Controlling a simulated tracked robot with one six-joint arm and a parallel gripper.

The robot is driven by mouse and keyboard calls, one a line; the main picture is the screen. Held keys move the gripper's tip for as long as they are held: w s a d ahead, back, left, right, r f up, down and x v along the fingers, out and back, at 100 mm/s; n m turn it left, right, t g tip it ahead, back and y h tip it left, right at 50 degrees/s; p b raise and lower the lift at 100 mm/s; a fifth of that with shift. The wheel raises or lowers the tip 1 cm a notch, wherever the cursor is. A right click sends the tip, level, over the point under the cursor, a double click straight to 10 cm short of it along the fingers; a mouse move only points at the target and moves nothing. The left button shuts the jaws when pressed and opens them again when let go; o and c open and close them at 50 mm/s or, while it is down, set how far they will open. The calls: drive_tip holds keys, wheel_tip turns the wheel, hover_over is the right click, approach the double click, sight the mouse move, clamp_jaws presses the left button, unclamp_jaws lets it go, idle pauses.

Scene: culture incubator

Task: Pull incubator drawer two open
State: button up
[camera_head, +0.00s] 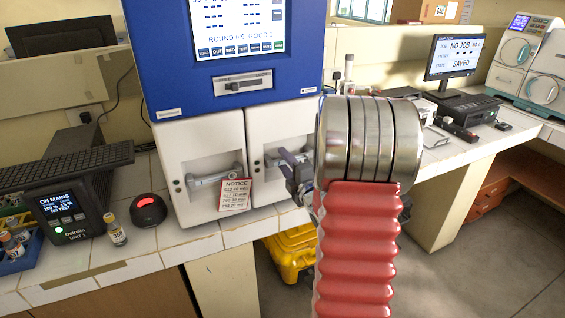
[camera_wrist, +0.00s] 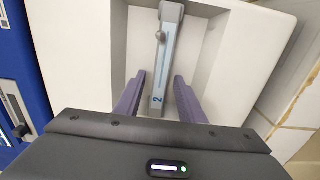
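The incubator (camera_head: 305,52) has a blue upper body with a screen and two white drawers below, side by side. The right drawer (camera_head: 262,122) looks flush with the left drawer (camera_head: 180,140). In the wrist view, drawer two (camera_wrist: 80,40) has a recess crossed by a grey bar handle (camera_wrist: 168,40) marked "2". My gripper (camera_head: 297,172) is at the right drawer's handle, partly hidden by my arm. In the wrist view, my gripper (camera_wrist: 160,85) is open, its purple fingers on either side of the handle's lower part, with visible gaps to it.
A red-topped black device (camera_head: 148,210), a small bottle (camera_head: 115,230) and a power unit (camera_head: 65,215) sit on the tiled counter to the left. A yellow case (camera_head: 290,252) is below the counter.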

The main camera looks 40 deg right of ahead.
drive_tip(key=shift+w, duration=0.3)
drive_tip(key=shift+c, duration=0.2)
clamp_jaws()
drive_tip(key=shift+f, duration=0.1)
drive_tip(key=shift+a, duration=0.15)
